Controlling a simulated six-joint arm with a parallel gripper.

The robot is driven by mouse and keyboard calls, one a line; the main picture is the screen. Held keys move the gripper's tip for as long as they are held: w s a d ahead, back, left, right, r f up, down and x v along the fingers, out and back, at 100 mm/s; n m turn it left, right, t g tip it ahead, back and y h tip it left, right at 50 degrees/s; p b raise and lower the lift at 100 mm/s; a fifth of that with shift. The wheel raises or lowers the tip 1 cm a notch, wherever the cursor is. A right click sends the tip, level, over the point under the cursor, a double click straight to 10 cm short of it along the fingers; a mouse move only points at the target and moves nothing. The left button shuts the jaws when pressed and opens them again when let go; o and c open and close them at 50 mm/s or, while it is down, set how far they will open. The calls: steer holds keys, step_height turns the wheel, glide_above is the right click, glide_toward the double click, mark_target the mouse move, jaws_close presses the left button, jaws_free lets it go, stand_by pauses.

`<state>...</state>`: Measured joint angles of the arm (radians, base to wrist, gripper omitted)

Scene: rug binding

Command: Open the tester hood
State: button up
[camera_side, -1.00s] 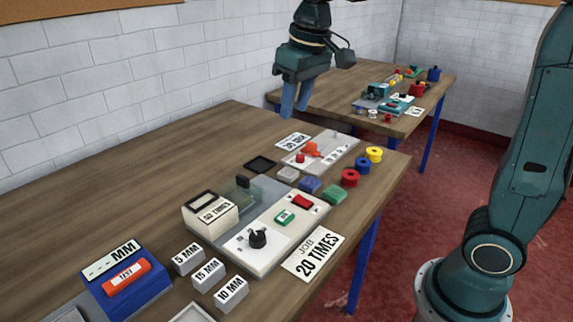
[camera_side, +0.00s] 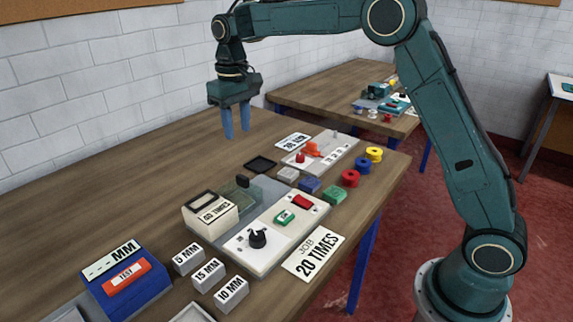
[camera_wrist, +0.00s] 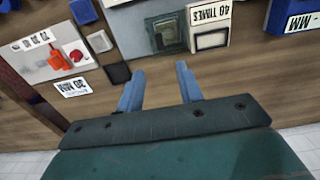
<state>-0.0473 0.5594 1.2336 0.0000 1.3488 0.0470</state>
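A see-through greenish hood (camera_side: 238,199) with a black handle (camera_side: 243,181) sits low on the grey tester (camera_side: 268,202), right of a cream box labelled "40 TIMES" (camera_side: 209,212); it looks lowered. In the wrist view the hood (camera_wrist: 167,33) lies ahead of my fingertips, beside the cream box (camera_wrist: 209,22). My gripper (camera_side: 237,135) hangs above the bare table behind the tester, fingers pointing down. The wrist view shows my gripper (camera_wrist: 160,69) with its fingers apart and nothing between them. It is not touching the hood.
The tester's front panel has a black knob (camera_side: 258,238), a green switch (camera_side: 284,217) and a red switch (camera_side: 302,201). Coloured spools, blocks and a black tray (camera_side: 261,164) stand right. A blue box (camera_side: 126,281) stands left.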

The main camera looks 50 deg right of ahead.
mark_target(242, 177)
step_height(242, 177, down, 14)
steer(key=shift+r, duration=0.1)
stand_by(0.9)
steer(key=shift+c, duration=0.3)
jaws_close()
